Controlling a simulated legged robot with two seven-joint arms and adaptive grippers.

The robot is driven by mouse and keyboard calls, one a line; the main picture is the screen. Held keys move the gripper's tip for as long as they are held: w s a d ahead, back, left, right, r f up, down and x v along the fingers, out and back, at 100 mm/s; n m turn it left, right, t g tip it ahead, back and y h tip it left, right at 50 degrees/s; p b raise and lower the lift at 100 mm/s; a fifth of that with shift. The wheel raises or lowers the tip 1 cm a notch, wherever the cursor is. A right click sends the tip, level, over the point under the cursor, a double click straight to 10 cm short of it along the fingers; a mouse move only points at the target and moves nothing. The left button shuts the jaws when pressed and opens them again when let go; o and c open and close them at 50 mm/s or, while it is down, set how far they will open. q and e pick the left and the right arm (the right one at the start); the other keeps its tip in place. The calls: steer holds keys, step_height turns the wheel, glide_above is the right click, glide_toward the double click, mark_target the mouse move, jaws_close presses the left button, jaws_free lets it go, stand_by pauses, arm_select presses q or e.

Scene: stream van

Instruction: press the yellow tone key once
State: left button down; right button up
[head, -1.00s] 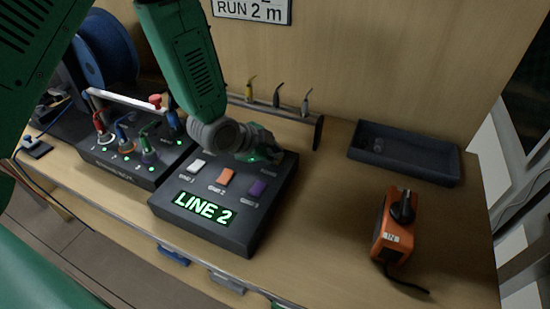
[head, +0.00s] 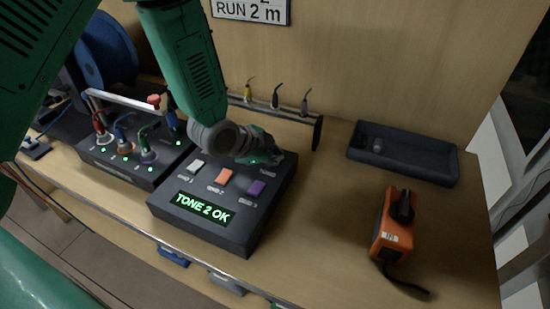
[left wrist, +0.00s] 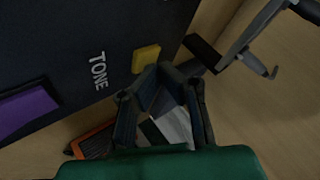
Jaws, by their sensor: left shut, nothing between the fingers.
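The dark box (head: 178,214) stands on the bench with a lit display (head: 203,207) reading "TONE 2 OK". Its yellow tone key (left wrist: 147,58) shows in the left wrist view beside the word TONE; in the head view my left gripper hides it. My left gripper (head: 274,158) is shut and empty, low over the box's far right corner. In the left wrist view its fingertips (left wrist: 160,76) are right at the yellow key's edge; I cannot tell whether they touch it. My right gripper is not in view.
White (head: 195,167), orange (head: 224,176) and purple (head: 256,189) keys sit on the same box. A patch box (head: 112,167) with cables stands left. A rail (head: 317,133) with hanging leads is behind. An orange device (head: 392,232) and dark tray (head: 405,164) are right.

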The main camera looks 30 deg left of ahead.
arm_select(q)
steer(key=shift+a+r+p, duration=0.25)
steer(key=shift+r+p, duration=0.55)
steer(key=shift+r, duration=0.05)
step_height(320, 180, up, 5)
steer(key=p, duration=0.4)
stand_by(0.4)
